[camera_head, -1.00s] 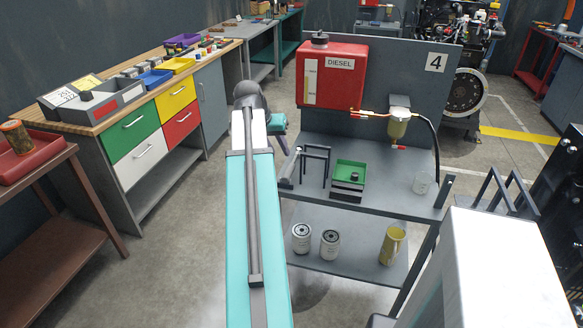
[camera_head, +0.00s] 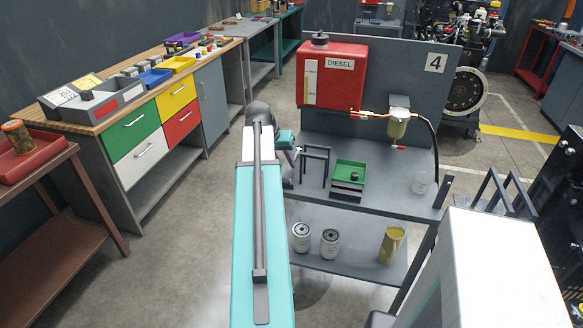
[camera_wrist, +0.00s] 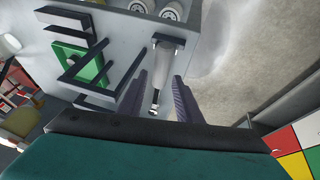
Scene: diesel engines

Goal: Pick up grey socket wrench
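The grey socket wrench (camera_wrist: 158,72) shows in the wrist view as a long narrow grey tool with a dark lower end, at the edge of the grey bench. My gripper (camera_wrist: 161,76) has its two ridged fingers apart, one on each side of the wrench in the picture. I see no finger touching it, and the depth between them is hard to judge. In the head view my gripper (camera_head: 285,140) is small, at the left end of the bench, and its fingers are not clear. The wrench is hard to make out there.
A black frame (camera_head: 315,149) and a green tray (camera_head: 351,171) stand on the bench top (camera_head: 390,183) close to my gripper. A red diesel tank (camera_head: 332,75) is behind. White filters (camera_head: 330,243) stand on the lower shelf. Open floor lies to the left.

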